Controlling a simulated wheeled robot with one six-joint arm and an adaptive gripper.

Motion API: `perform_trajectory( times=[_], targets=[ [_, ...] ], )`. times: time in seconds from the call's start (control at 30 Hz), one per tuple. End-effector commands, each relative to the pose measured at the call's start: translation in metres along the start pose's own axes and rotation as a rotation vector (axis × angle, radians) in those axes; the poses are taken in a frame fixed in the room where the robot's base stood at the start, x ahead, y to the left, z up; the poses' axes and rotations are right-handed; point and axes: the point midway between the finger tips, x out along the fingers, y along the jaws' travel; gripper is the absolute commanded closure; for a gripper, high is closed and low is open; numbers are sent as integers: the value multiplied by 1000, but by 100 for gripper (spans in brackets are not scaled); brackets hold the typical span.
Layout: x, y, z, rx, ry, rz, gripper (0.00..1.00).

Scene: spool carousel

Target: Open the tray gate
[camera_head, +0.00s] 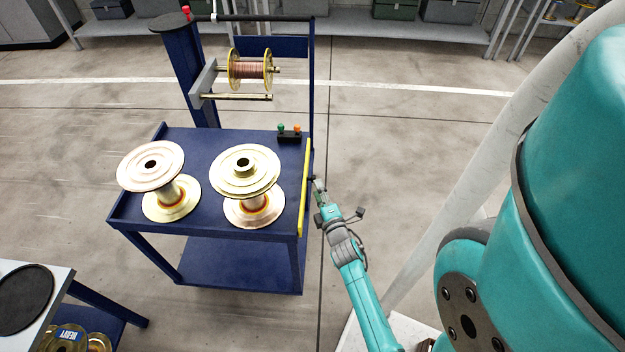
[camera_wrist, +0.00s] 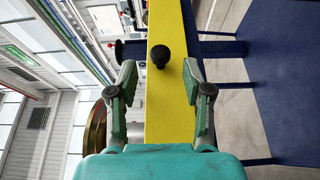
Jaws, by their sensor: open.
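The tray gate (camera_head: 304,187) is a yellow bar standing along the right edge of the blue tray (camera_head: 205,145). In the wrist view the gate (camera_wrist: 166,110) runs through the middle of the picture, with a round black knob (camera_wrist: 159,57) on its face. My gripper (camera_head: 317,186) is beside the gate's outer side in the head view. In the wrist view its two fingers (camera_wrist: 160,80) are spread on either side of the yellow bar, with the knob between and just beyond the fingertips. The gripper is open and holds nothing.
Two large empty spools (camera_head: 150,165) (camera_head: 245,170) stand on the tray. A box with green and orange buttons (camera_head: 289,134) sits at its back right. A copper-wound spool (camera_head: 250,69) hangs on a spindle behind. The floor right of the trolley is clear apart from my arm.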

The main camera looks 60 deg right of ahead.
Motion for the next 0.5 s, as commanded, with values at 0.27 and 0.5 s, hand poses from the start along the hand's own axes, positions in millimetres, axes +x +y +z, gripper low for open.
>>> perform_trajectory(
  times=[0.27,0.5],
  targets=[
    [41,0,0,0,1,0,50],
    [53,0,0,0,0,-1,50]
  ],
)
